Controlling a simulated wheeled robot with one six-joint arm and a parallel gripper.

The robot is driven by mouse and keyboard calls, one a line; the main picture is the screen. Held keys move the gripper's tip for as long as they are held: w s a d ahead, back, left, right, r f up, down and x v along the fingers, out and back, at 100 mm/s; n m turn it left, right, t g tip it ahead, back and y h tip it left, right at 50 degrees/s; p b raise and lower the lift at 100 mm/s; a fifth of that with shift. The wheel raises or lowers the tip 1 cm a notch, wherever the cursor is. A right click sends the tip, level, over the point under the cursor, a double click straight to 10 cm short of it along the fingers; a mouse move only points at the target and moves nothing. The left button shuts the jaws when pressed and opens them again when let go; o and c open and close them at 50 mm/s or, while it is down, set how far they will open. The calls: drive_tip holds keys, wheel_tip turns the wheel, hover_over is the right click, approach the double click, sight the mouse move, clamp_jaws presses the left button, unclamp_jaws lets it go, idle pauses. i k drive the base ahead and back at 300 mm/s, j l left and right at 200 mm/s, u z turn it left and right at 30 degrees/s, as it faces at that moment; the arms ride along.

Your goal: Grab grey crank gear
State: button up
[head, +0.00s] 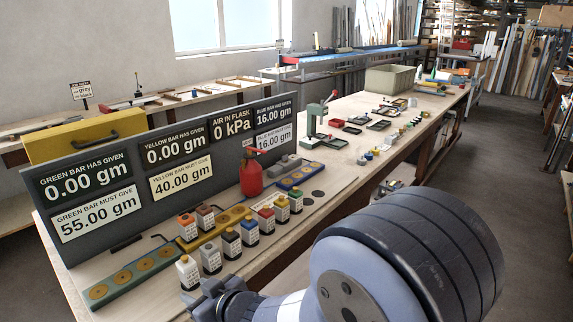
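I cannot make out a grey crank gear for certain in the head view. Several small coloured pieces, some pale or greyish (368,155), stand along the bench's front edge beyond the bottles, too small to identify. My gripper (203,297) is at the lower left, close to the front row of bottles and partly hidden by my arm. Its fingers are small and dark grey, and their gap does not show clearly. My arm fills the lower right and hides part of the bench front.
A long wooden bench (325,183) runs away to the right. A dark sign panel (215,133) stands along its back. Capped bottles (231,243), a red flask (251,178) and a green-and-red press (318,120) stand on it. Dark trays (378,125) lie farther back. Floor at right is clear.

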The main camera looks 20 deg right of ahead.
sight(281, 167)
drive_tip(key=i+l, duration=0.2)
drive_tip(key=l, duration=0.2)
drive_tip(key=i+l, duration=0.2)
drive_tip(key=l, duration=0.15)
drive_tip(key=i+l, duration=0.2)
drive_tip(key=l, duration=0.2)
drive_tip(key=i+l, duration=0.15)
drive_tip(key=l, duration=0.2)
drive_tip(key=i+l, duration=0.3)
drive_tip(key=i, duration=0.15)
drive_tip(key=i+l+z, duration=0.1)
drive_tip(key=i+l, duration=0.2)
drive_tip(key=i+j, duration=0.15)
drive_tip(key=i, duration=0.25)
